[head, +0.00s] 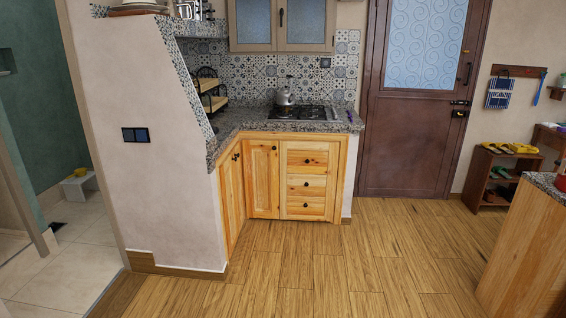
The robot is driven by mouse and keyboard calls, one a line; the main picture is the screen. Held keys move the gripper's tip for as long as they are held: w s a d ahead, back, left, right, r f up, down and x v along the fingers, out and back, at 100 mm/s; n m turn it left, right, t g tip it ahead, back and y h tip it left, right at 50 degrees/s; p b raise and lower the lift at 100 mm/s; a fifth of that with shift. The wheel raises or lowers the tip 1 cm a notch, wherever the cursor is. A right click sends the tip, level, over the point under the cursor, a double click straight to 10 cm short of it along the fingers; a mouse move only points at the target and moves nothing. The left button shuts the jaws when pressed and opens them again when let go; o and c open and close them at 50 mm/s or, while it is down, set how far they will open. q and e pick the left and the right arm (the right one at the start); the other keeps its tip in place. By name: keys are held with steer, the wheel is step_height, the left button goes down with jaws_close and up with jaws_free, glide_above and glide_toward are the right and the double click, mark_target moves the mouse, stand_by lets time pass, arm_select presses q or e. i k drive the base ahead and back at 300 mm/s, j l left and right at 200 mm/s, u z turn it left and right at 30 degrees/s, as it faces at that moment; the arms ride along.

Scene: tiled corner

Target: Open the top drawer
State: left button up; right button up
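The top drawer (308,160) is the uppermost of three wooden drawers in the corner kitchen cabinet, in the middle of the head view. It looks shut, flush with the cabinet front, with a small dark knob near its middle. The middle drawer (306,185) and the bottom drawer (305,207) below it also look shut. A cabinet door (263,178) is to the left of the drawers. Neither of my grippers is in view.
A granite counter (245,125) with a kettle (284,96) and a stove (300,112) tops the cabinet. The wooden floor (350,270) before the drawers is clear. A granite-topped wooden unit (525,250) stands at right; a white wall (165,190) at left.

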mark_target(298, 162)
steer(key=i+u, duration=0.1)
steer(key=i, duration=2.25)
